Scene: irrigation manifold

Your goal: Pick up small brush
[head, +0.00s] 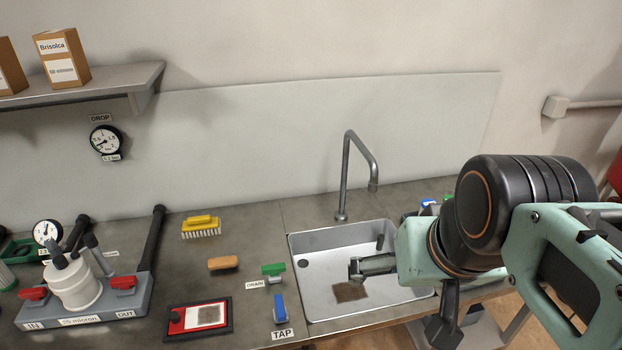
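A yellow brush (201,227) with white bristles lies on the grey counter, left of the sink, near the back panel. It is the only thing in view that clearly has bristles. My gripper (356,268) reaches in from the right and is over the sink, well to the right of the brush and apart from it. Its fingers are seen from the side and partly hidden by my arm, so the gap between them is unclear. I see nothing held at its tip.
The sink (296,265) has a tall tap (345,180) behind it and a brown patch (350,292) inside. A filter unit (75,285) stands left.

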